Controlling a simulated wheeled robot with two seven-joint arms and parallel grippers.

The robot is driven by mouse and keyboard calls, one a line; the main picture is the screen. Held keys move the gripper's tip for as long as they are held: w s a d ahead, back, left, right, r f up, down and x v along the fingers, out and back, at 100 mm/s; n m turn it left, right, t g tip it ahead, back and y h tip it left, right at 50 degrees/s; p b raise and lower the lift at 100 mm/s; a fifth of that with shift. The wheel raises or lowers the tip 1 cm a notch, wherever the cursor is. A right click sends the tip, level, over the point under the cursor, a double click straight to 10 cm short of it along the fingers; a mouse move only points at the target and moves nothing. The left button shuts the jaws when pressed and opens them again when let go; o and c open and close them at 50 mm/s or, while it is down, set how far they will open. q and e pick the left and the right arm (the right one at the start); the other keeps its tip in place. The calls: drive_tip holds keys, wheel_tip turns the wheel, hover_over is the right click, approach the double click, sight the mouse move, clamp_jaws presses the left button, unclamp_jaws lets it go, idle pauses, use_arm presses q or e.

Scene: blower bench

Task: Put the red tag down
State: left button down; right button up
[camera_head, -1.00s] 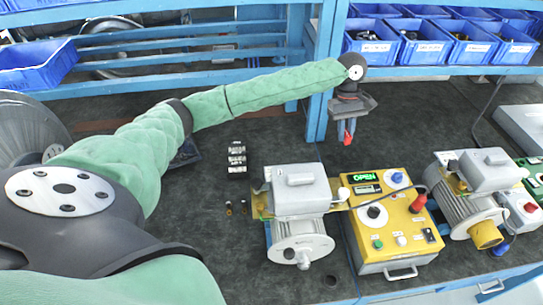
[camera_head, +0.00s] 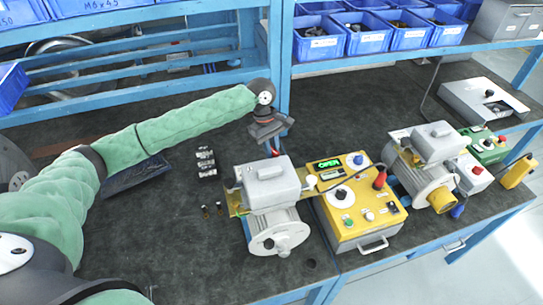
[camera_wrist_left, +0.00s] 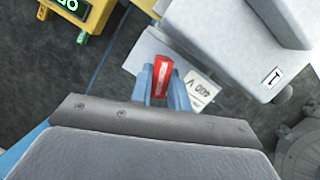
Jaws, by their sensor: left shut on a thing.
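My left gripper (camera_head: 275,151) is just behind the grey blower unit (camera_head: 268,187) nearest to it, reaching down in the head view. It is shut on the red tag (camera_wrist_left: 162,78), a small red piece with a pale stripe held between the two blue fingers in the left wrist view. In the head view only a bit of the tag shows below the wrist. The tag appears to be above the dark bench top (camera_head: 120,235); the exact gap cannot be told. My right gripper is not in view.
A yellow control box (camera_head: 365,228) with a lit green display stands right of the blower unit. A second motor unit (camera_head: 425,165) stands further right. Small metal pieces (camera_head: 206,163) lie on the bench to the left. Blue bins (camera_head: 365,40) line the shelf behind.

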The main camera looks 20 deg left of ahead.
use_arm(q)
drive_tip(key=shift+w+f, duration=0.15)
drive_tip(key=shift+f, duration=0.05)
